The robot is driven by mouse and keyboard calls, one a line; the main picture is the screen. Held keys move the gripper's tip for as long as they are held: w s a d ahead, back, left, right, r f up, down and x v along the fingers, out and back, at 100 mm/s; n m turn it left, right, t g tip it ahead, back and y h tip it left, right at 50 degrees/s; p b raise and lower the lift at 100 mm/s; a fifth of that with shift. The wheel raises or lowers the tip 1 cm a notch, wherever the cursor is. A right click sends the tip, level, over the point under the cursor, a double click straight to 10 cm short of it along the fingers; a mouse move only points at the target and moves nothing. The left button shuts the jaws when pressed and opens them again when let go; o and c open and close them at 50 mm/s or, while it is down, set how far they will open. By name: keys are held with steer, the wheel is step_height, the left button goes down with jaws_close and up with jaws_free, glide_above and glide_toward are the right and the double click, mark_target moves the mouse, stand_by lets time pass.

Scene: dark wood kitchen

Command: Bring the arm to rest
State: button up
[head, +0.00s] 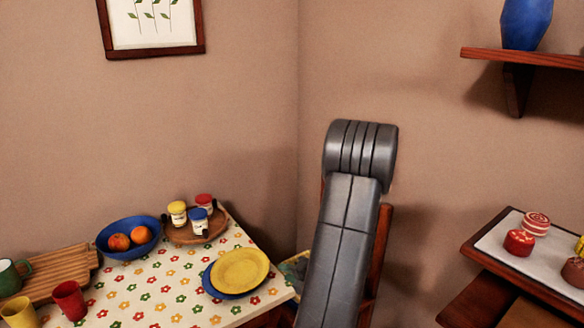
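My arm rises from the bottom edge in the middle of the head view, a grey link ending at a ribbed, rounded joint near the room's corner. My gripper is not in view, so its fingers and anything in them cannot be seen. The arm stands in front of a dark wooden chair (377,255), which it partly hides. No part of the arm appears to touch the table or the shelf.
At left, a table with a flowered cloth (150,305) holds a blue fruit bowl (128,252), jars on a round tray (218,226), stacked plates (240,271), cups and a wooden board (50,275). At right are a wall shelf (525,57) with a blue vase (526,22) and a tray of cakes (500,244).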

mark_target(262, 266)
steer(key=x, duration=0.8)
steer(key=shift+f+b, duration=0.35)
steer(key=shift+f, duration=0.15)
steer(key=shift+r+p, duration=0.35)
steer(key=shift+r, duration=0.2)
steer(key=shift+f, duration=0.1)
